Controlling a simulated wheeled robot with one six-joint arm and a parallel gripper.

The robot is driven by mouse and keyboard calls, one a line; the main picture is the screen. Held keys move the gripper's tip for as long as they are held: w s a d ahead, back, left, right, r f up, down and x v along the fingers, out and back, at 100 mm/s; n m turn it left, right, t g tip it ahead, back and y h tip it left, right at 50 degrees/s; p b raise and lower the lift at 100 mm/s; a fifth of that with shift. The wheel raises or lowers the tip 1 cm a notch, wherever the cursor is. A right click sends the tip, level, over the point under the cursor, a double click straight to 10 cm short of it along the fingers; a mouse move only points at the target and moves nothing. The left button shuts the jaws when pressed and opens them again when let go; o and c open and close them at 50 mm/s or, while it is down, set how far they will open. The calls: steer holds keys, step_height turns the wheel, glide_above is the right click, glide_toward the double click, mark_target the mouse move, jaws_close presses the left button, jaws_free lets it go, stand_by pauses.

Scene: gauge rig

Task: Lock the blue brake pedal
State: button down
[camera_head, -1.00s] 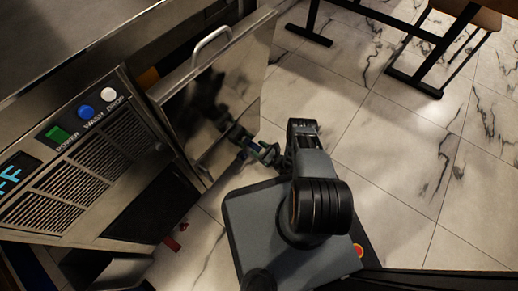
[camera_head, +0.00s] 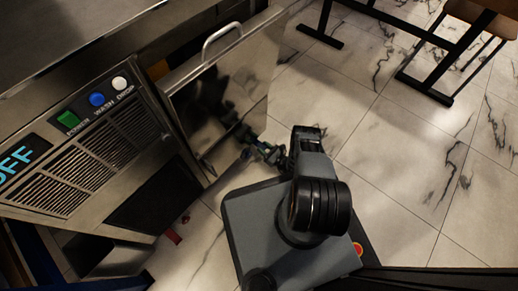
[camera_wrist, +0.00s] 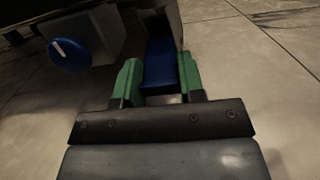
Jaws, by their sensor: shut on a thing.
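The blue brake pedal (camera_wrist: 158,65) is a blue block under a dark housing in the wrist view. My gripper (camera_wrist: 159,80) has green fingers, one on each side of the blue block, and is shut on it. The pedal's far end is hidden under the housing. In the head view my gripper (camera_head: 264,150) is small and dark, low beside the open steel door, and the pedal cannot be made out there.
A blue round knob (camera_wrist: 70,54) with a white mark sits left of the gripper. The steel door (camera_head: 225,95) stands left of my arm. A small red piece (camera_head: 173,236) lies low by the machine. Tiled floor (camera_head: 400,170) is open at right, with table legs (camera_head: 425,88) beyond.

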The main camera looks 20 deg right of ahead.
stand_by(0.3)
steer(key=c, duration=0.7)
jaws_free()
steer(key=shift+a+r, duration=0.1)
steer(key=shift+a, duration=0.05)
